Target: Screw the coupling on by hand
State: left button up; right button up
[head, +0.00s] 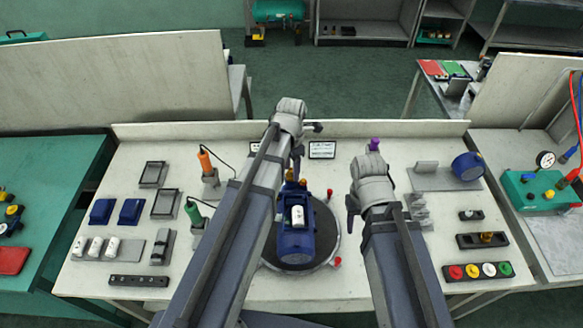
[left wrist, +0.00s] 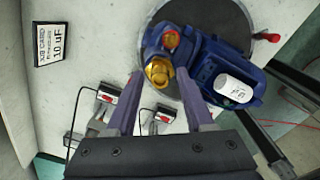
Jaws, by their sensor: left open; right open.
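The blue pump (head: 297,240) lies on a dark round plate (head: 327,225) in the middle of the bench. It also shows in the left wrist view (left wrist: 205,60), with a white cylinder (left wrist: 233,88) on its side. A brass coupling (left wrist: 158,70) sits at the pump's end. A second brass fitting with a red top (left wrist: 171,40) is beside it. My left gripper (left wrist: 160,76) is open, its fingertips on either side of the brass coupling; I cannot tell whether they touch it. My right gripper (head: 352,208) is open and empty, right of the pump; its fingertips are partly hidden.
Red knobs (head: 337,261) stand at the plate's rim. Orange (head: 205,160) and green (head: 193,213) handled tools stand in holders at left. A row of coloured buttons (head: 480,271) lies at right. A small sign (head: 322,150) stands at the back.

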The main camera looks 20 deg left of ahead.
pick_arm(q)
jog(key=n, duration=0.3)
jog(key=shift+c, duration=0.4)
grip_shut()
dwell(0.4)
